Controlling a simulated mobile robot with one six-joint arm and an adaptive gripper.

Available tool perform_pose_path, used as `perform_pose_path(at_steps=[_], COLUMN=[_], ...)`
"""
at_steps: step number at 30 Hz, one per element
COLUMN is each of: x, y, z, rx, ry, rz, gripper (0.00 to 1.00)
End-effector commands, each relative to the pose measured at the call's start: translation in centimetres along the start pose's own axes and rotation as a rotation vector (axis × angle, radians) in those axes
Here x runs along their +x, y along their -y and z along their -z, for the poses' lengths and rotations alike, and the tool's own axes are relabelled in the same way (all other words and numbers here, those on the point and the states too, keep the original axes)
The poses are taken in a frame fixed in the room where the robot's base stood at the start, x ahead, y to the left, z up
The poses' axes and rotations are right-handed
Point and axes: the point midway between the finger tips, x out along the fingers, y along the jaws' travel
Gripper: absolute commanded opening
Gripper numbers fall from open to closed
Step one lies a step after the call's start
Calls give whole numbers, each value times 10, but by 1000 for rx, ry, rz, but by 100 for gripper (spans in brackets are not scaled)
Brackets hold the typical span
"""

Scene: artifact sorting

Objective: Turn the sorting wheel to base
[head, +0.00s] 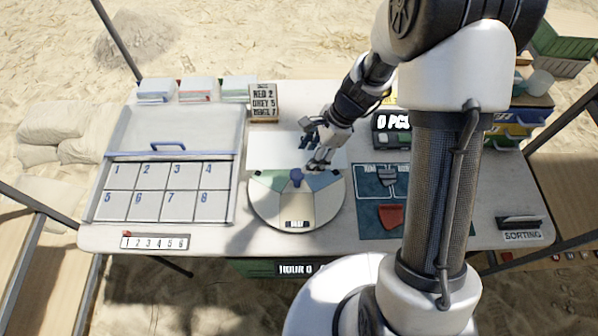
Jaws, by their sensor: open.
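The sorting wheel (269,213) is a round pale disc on the table, split into wedges. Its far side shows green and bluish wedges, and a blue knob (297,177) stands near its middle. My gripper (311,156) is open and empty, above the far side of the wheel and behind the knob. It appears apart from the knob, though the exact height is hard to tell.
A numbered tray (240,190) with a raised clear lid stands left of the wheel. A dark mat (368,221) with a red piece (390,216) lies to the right. A sign block (263,103) and a scale-like display (388,140) stand behind. My arm hides part of the table's right side.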

Motion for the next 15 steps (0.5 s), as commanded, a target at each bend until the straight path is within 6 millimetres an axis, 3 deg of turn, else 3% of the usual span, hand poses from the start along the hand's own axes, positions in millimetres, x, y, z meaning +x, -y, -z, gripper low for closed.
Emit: perform_pose_path(at_steps=[1, 6, 15], x=[16, 51, 85], y=[-1, -1, 0], z=[1, 1, 0], rx=[-1, -1, -1], ry=[1, 0, 0], rz=[-5, -4, -1], gripper=[53, 53, 53])
